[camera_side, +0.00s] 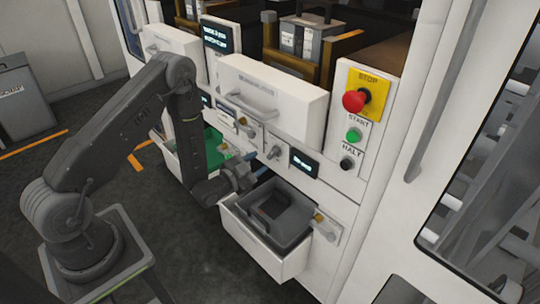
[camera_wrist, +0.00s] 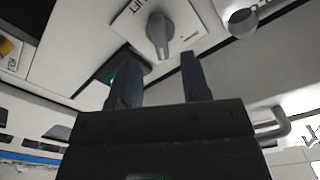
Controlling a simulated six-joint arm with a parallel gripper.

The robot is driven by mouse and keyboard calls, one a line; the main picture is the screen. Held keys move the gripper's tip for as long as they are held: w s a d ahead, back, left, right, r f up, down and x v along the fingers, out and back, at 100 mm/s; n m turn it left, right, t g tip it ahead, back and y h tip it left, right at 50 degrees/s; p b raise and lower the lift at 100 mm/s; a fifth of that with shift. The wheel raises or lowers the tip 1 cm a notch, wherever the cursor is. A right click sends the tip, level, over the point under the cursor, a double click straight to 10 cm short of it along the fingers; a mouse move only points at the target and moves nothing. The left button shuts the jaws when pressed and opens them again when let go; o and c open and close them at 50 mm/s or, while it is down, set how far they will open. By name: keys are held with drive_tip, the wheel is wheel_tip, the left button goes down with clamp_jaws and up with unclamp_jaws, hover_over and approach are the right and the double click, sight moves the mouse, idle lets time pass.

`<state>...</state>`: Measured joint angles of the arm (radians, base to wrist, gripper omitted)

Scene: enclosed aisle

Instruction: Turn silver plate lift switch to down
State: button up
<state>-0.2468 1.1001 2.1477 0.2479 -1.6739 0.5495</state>
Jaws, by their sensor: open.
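In the wrist view, a grey rotary switch (camera_wrist: 160,35) sits on a pale plate (camera_wrist: 128,52) with lettering that reads LIFT. The switch's handle points roughly down the picture, toward the gap between my fingers. My gripper (camera_wrist: 158,68) is open and empty, with its two blue fingers just below the switch and apart from it in the picture. In the side view, my gripper (camera_side: 246,178) is close to the white panel front, below a row of small knobs (camera_side: 275,152). I cannot tell which of these is the lift switch there.
A second grey knob (camera_wrist: 243,22) is at upper right in the wrist view. In the side view, an open drawer (camera_side: 262,262) with a grey bin (camera_side: 298,222) juts out below my gripper. A red stop button (camera_side: 354,101) and green start button (camera_side: 354,135) are at right.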

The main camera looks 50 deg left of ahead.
sight(270, 155)
drive_tip(key=w, duration=0.5)
drive_tip(key=shift+w, duration=0.35)
drive_tip(key=shift+c, duration=0.2)
clamp_jaws()
